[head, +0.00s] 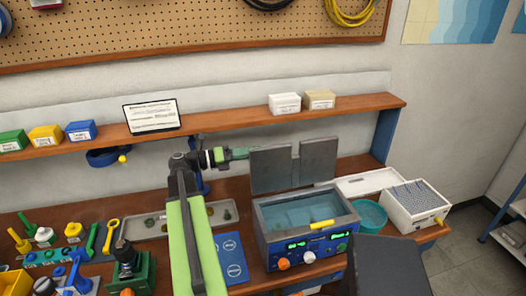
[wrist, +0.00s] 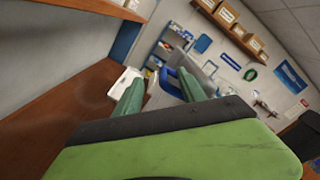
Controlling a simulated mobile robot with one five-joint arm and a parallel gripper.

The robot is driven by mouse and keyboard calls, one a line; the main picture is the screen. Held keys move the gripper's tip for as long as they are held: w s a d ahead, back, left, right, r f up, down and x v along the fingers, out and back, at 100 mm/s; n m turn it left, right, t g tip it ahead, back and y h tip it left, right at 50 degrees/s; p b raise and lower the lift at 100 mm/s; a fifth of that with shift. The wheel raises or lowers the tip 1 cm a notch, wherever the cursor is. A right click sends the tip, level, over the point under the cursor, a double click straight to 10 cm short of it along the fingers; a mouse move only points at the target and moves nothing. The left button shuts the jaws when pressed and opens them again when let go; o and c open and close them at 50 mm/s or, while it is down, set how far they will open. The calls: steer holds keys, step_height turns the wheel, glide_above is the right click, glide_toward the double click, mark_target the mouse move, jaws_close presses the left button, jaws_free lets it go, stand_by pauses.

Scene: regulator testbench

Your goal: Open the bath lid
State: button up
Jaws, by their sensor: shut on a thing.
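The blue bath (head: 305,232) stands on the bench, with its top open and clear bluish liquid (head: 300,213) showing inside. Its grey lid (head: 271,172) stands about upright at the bath's back edge, with a notch in its upper middle. A yellow handle (head: 322,224) shows at the bath's front rim. My gripper (head: 240,153) is at the lid's upper left edge, its green fingertips meeting the lid there. In the wrist view, the two green fingers (wrist: 160,92) stand apart; what lies between them is unclear. The exact grip is partly hidden.
A teal bowl (head: 369,216) and a white rack box (head: 417,205) stand right of the bath. A grey tray (head: 150,229) and a blue mat (head: 231,258) lie to the left. The shelf (head: 225,125) runs behind, above my gripper.

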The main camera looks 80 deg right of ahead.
steer(key=v, duration=1.4)
steer(key=shift+d, duration=0.1)
